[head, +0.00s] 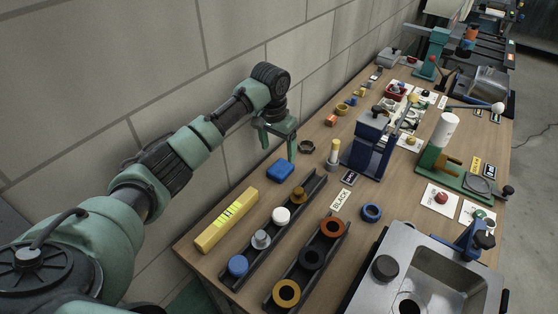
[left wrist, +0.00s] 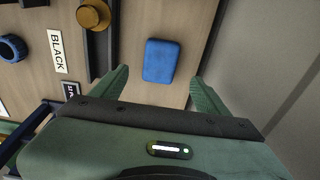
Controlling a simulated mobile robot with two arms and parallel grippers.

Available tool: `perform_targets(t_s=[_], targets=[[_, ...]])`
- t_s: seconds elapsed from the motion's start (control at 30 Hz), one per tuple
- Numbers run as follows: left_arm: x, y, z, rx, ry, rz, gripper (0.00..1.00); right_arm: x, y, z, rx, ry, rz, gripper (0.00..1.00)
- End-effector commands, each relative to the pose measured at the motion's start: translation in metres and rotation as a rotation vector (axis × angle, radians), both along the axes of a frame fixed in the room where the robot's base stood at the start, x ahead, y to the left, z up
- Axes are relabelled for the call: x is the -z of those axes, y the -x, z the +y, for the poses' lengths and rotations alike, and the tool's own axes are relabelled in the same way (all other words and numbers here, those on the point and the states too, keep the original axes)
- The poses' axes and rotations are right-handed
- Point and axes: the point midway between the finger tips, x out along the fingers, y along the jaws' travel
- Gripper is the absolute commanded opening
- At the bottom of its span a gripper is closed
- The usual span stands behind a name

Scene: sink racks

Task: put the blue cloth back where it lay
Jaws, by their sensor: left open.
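The blue cloth (head: 281,170) is a small, folded, flat block lying on the wooden table near the wall. It also shows in the left wrist view (left wrist: 161,60), lying flat on the bare wood. My left gripper (head: 279,147) is open and empty, pointing down just behind the cloth in the head view. In the left wrist view its two fingers (left wrist: 159,82) stand apart, one on each side of the cloth's near end, with clear gaps. They do not appear to touch it. My right gripper is not in view.
A yellow level (head: 226,220) lies to the cloth's left. Two dark racks (head: 262,259) with round pieces stand in front. A metal sink (head: 440,275) is at the front right.

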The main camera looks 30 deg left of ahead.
Motion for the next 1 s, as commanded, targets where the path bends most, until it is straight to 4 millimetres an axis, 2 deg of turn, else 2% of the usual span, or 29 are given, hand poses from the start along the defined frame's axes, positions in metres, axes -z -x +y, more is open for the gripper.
perform_targets(t_s=[0.1,0.3,1.0], targets=[[-0.021,0.002,0.001,0.0,0.0,-0.004,0.76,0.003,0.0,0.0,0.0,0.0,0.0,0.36],[-0.038,0.005,0.001,0.0,-0.001,0.0,0.76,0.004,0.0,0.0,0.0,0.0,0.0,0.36],[-0.04,0.005,0.001,0.0,-0.001,0.001,0.76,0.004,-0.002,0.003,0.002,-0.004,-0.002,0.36]])
